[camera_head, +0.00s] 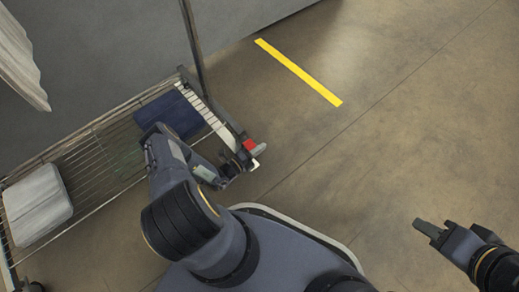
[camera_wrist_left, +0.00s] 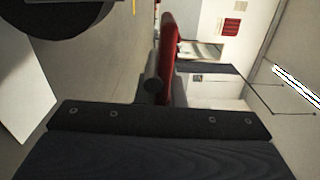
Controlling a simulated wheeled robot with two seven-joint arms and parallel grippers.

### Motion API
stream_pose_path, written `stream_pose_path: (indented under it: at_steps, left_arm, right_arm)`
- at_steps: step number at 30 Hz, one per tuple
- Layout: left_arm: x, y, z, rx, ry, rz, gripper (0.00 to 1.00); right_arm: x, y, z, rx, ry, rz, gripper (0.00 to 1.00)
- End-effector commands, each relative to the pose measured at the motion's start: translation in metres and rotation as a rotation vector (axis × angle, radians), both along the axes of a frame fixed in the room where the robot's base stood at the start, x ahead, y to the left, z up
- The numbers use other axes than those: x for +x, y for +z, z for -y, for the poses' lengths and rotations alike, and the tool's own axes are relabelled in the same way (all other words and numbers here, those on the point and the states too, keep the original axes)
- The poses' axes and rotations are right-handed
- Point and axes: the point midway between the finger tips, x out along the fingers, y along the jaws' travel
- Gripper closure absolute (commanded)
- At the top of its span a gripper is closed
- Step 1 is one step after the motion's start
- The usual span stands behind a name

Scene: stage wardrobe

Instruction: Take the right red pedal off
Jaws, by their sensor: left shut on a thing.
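The red pedal (camera_head: 249,145) shows as a small red patch at the near right corner of the wheeled wire rack (camera_head: 103,121). My left gripper (camera_head: 248,160) is at that corner, shut on the red pedal. In the left wrist view the pedal (camera_wrist_left: 168,50) is a tall, narrow red piece standing up beyond the dark gripper body. Its lower part is hidden, and I cannot tell whether it still touches the rack. My right gripper (camera_head: 428,229) is empty over the floor at the right; its finger gap is not clear.
The rack's lower shelf bears a dark blue folded item (camera_head: 172,115) and a pale grey cushion-like item (camera_head: 37,204). A dark upright post (camera_head: 193,45) rises from the rack's end. Pale cloth (camera_head: 20,55) hangs at upper left. Open floor with a yellow stripe (camera_head: 298,72) lies to the right.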

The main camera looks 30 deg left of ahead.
Motion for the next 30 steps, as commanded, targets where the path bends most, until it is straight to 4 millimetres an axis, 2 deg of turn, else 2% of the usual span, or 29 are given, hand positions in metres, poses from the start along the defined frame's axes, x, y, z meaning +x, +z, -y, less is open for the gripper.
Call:
stream_pose_path:
  at_steps: [15,30]
  left_arm:
    - [0.0004,0.0072,-0.0024,-0.263,-0.001,-0.110,1.00]
    - [0.0005,0.0080,-0.0028,-0.298,0.000,-0.124,1.00]
  right_arm:
    - [0.0000,0.0000,0.0000,0.000,0.000,0.000,0.64]
    - [0.0000,0.0000,0.0000,0.000,0.000,0.000,0.64]
